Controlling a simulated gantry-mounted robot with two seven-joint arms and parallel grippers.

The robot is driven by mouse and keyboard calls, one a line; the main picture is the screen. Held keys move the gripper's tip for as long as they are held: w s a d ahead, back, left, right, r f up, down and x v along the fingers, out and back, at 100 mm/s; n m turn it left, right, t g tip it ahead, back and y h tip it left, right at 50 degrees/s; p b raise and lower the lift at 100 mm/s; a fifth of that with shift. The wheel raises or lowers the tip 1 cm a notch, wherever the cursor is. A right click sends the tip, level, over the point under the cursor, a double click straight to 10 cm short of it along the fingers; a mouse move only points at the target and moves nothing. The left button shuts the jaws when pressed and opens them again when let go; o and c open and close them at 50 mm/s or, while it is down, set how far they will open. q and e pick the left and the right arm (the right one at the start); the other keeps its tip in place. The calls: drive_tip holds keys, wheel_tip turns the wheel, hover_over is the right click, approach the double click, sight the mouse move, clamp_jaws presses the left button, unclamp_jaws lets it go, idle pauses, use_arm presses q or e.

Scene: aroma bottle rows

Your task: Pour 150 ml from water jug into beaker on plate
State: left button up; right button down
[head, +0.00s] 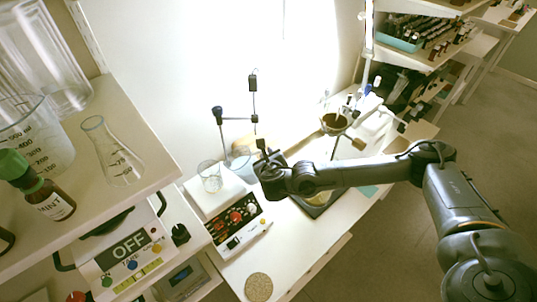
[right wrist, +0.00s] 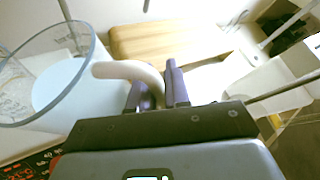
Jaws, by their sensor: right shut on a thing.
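My right gripper (head: 268,162) is shut on the pale curved handle of the water jug (head: 240,163). In the right wrist view, the fingers (right wrist: 158,85) close around that handle, and the clear jug (right wrist: 85,65) with pale blue water fills the left side. A clear, empty-looking beaker (head: 209,176) stands on the white plate (head: 200,208) of the stirrer, just left of the jug. The jug looks close to the beaker; whether they touch, and how far the jug tilts, I cannot tell. My left gripper is not in view.
The stirrer's control panel (head: 238,224) has red knobs. A shelf at left holds a flask (head: 112,155), a mint bottle (head: 45,190) and large glassware. A scale display (head: 130,245) reads OFF. A round cork mat (head: 258,287) lies at the front.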

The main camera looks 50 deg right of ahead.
sight(260, 152)
drive_tip(key=shift+w+a+r+p, duration=0.1)
drive_tip(key=shift+w+r+p, duration=0.05)
drive_tip(key=shift+r+p, duration=0.2)
drive_tip(key=shift+w+a+r+n+p, duration=0.15)
drive_tip(key=shift+a+r+n+p, duration=0.1)
drive_tip(key=shift+r+n+p, duration=0.15)
idle(0.3)
drive_tip(key=shift+w+a+r+p, duration=0.35)
drive_tip(key=shift+r+p, duration=0.1)
drive_tip(key=shift+p, duration=0.2)
idle(0.3)
drive_tip(key=shift+w+a+r+n+g+h+p, duration=0.1)
drive_tip(key=shift+a+r+n+g+h+p, duration=0.1)
drive_tip(key=shift+r+n+g+h+p, duration=0.15)
drive_tip(key=shift+w+a+r+p, duration=0.15)
drive_tip(key=shift+r+p, duration=0.2)
drive_tip(key=shift+r, duration=0.05)
idle(0.5)
drive_tip(key=shift+w+a+r+n+g+h, duration=0.15)
drive_tip(key=shift+a+r+n+g+h, duration=0.1)
drive_tip(key=shift+r+n+h, duration=0.15)
drive_tip(key=shift+w+r+p, duration=0.1)
drive_tip(key=shift+r+p, duration=0.15)
drive_tip(key=shift+p, duration=0.1)
idle(0.4)
drive_tip(key=shift+d+f, duration=0.1)
drive_tip(key=shift+f, duration=0.15)
